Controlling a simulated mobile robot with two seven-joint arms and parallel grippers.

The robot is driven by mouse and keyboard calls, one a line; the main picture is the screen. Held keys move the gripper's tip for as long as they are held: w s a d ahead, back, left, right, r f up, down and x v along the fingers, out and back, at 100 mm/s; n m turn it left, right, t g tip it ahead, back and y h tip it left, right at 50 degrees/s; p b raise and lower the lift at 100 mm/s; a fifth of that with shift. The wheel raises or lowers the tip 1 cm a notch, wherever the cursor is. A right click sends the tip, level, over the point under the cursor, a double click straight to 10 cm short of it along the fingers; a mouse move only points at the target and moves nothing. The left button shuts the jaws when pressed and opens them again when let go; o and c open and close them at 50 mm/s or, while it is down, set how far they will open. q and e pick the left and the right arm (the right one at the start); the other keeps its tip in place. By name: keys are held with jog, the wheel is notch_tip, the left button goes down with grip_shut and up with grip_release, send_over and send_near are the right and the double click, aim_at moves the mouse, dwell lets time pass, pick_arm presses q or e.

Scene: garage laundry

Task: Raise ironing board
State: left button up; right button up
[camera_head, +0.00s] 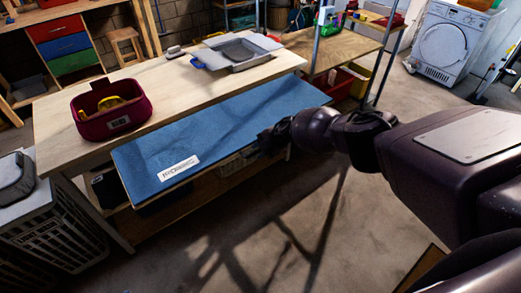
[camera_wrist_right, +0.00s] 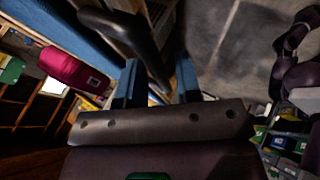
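The ironing board (camera_head: 215,135) is a long blue panel with a white label, along the front side of the wooden workbench (camera_head: 170,85). It lies out roughly flat, a little below the bench top; I cannot tell its exact tilt. My right gripper (camera_head: 270,140) is at the board's front edge, near its middle. In the right wrist view my right gripper's two fingers (camera_wrist_right: 160,82) stand apart, with a dark curved bar (camera_wrist_right: 125,30) reaching towards the gap. Contact is unclear. The board's blue edge (camera_wrist_right: 60,30) shows at upper left. My left gripper is not in view.
A maroon tote (camera_head: 112,108) and a grey tray (camera_head: 240,53) stand on the bench. A slatted laundry basket (camera_head: 65,230) is at the lower left. A washing machine (camera_head: 447,45) stands at the back right. The concrete floor before the board is clear.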

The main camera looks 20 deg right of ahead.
jog(key=shift+w+r, duration=0.15)
jog(key=shift+r, duration=0.05)
jog(key=shift+d+r+p, duration=0.25)
jog(key=shift+r+p, duration=0.2)
jog(key=shift+p, duration=0.1)
pick_arm(q)
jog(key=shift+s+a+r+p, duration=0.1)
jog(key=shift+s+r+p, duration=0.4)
jog(key=shift+p, duration=0.1)
pick_arm(e)
jog(key=v, duration=0.9)
jog(key=shift+s+d, duration=0.2)
jog(key=shift+s, duration=0.25)
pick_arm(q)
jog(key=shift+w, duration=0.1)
